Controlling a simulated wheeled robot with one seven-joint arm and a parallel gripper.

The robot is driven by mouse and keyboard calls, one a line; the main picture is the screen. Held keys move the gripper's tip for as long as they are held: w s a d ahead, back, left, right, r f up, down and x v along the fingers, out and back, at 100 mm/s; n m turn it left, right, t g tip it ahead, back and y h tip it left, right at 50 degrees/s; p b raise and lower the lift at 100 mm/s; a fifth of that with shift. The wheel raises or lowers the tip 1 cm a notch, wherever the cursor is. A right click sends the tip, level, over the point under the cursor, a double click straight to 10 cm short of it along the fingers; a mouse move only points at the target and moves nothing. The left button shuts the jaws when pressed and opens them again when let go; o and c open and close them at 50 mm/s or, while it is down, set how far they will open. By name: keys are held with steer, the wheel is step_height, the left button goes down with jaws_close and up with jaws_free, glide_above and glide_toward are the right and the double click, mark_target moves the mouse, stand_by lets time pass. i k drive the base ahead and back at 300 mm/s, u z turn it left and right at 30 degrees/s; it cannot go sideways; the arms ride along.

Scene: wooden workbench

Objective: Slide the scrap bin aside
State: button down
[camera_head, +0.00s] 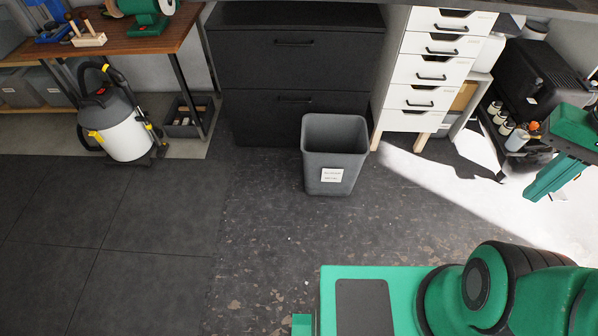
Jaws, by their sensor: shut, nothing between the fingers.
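The scrap bin (335,160) is a dark grey, open-topped plastic bin with tapered sides and a small white label on its front. It stands upright on the floor, in front of the black drawer cabinet's right part and left of the white drawer unit. Its inside looks empty as far as I can see. I cannot make out my gripper in this view. My green and black body and arm parts fill the bottom right, well apart from the bin.
The black cabinet (255,70) is behind the bin; the white drawer unit (425,72) is at its right. A vacuum cleaner (122,130) and a low crate (186,118) stand left. Green equipment (570,128) is at right. Floor (245,185) left and in front is clear.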

mark_target(335, 148)
steer(key=u, duration=0.1)
steer(key=k, duration=0.2)
steer(key=z, duration=0.6)
steer(key=i, duration=1.15)
steer(key=u, duration=0.5)
steer(key=i, duration=0.95)
steer(key=u, duration=0.75)
